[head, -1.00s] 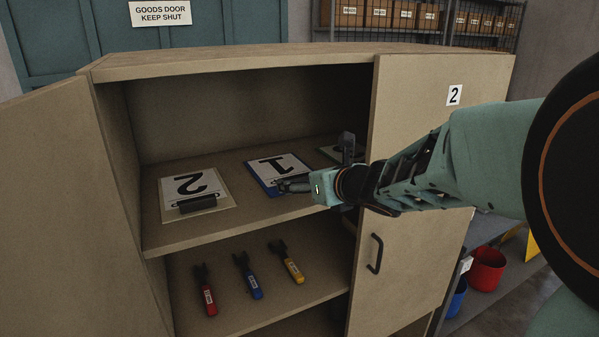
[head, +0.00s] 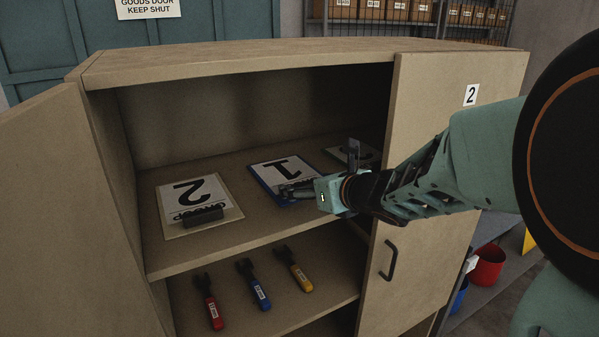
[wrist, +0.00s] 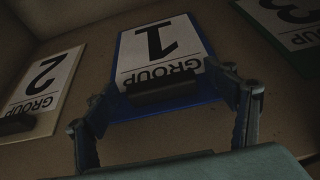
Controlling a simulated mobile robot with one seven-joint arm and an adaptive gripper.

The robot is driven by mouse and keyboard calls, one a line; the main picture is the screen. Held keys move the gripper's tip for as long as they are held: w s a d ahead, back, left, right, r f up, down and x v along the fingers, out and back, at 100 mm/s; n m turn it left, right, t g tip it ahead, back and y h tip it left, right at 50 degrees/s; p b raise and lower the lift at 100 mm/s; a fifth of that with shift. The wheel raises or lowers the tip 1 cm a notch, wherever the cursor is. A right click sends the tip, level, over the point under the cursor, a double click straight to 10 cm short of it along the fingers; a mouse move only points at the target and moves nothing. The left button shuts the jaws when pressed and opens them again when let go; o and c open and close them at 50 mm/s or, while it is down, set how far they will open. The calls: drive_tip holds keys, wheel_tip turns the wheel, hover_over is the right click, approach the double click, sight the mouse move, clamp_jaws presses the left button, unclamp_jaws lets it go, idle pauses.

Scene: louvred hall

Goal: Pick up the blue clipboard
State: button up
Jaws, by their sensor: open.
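The blue clipboard (head: 262,174) lies flat on the cabinet's upper shelf, with a white sheet marked "GROUP 1" on it. In the wrist view the blue clipboard (wrist: 122,80) has its dark clip (wrist: 163,93) at the near edge. My gripper (head: 298,190) is at the clipboard's near right part in the head view and hides its clip end there. In the wrist view my gripper (wrist: 168,95) is open, with one finger on each side of the clip end. I cannot tell whether the fingers touch the board.
A cream clipboard marked 2 (head: 226,207) lies to the left, and a green clipboard marked 3 (wrist: 290,50) to the right. The closed right door (head: 440,90) stands close to my arm. Red, blue and yellow-handled tools (head: 209,309) lie on the lower shelf (head: 260,328).

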drive_tip(key=shift+w+f, duration=0.1)
drive_tip(key=shift+c, duration=0.4)
drive_tip(key=c, duration=1.3)
drive_tip(key=shift+a+r, duration=0.1)
drive_tip(key=shift+r, duration=0.1)
